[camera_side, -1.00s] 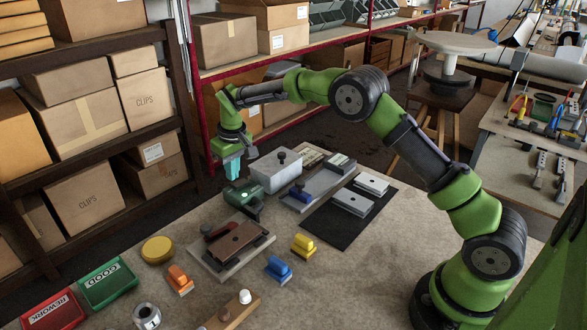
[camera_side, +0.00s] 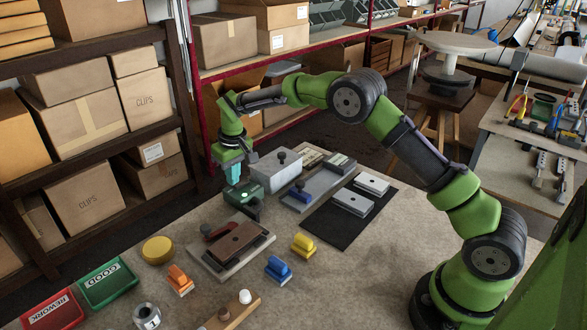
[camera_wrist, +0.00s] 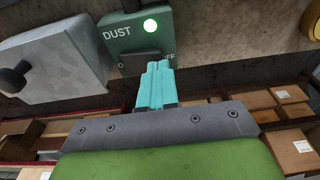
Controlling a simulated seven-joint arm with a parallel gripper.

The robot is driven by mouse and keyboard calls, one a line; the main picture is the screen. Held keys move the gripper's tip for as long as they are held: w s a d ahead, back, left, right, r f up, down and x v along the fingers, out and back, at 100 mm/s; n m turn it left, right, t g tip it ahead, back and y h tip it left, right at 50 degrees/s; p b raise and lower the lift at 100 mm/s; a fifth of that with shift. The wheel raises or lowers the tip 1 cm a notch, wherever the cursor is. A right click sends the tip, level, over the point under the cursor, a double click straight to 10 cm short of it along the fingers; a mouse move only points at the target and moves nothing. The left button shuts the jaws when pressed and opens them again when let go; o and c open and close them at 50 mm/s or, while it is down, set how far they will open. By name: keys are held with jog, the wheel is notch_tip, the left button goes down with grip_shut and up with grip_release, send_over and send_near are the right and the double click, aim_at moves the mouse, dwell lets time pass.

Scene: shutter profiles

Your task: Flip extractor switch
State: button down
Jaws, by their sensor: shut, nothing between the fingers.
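The extractor switch box (camera_side: 243,200) is a small dark green box on the bench. My gripper (camera_side: 234,180) is shut and empty, pointing down just above the box. In the wrist view its teal fingertips (camera_wrist: 158,68) overlap the right part of the switch. I cannot tell whether they touch it.
A grey box with a black knob (camera_side: 274,170) stands close behind the switch box. A brown plate on a fixture (camera_side: 235,240) lies in front. Blue, yellow and orange blocks, a green GOOD tray (camera_side: 109,285) and a red REWORK tray (camera_side: 53,312) are on the bench.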

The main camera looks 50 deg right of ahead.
aim_at(237, 187)
jog(key=shift+f, duration=0.4)
jog(key=shift+r, duration=3.55)
jog(key=shift+s+f+m, duration=0.3)
jog(key=shift+s+f, duration=0.35)
jog(key=shift+f, duration=0.3)
jog(key=s+r+m+t, duration=0.1)
jog(key=s+r, duration=0.3)
jog(key=s, duration=0.7)
jog(key=s+r+m+t+y, duration=0.1)
jog(key=s+r, duration=0.4)
jog(key=s, duration=0.6)
jog(key=s+r+m+t+y, duration=0.1)
jog(key=s+r+t, duration=0.2)
jog(key=s, duration=0.8)
notch_tip(237, 187, up, 2)
jog(key=shift+s, duration=0.3)
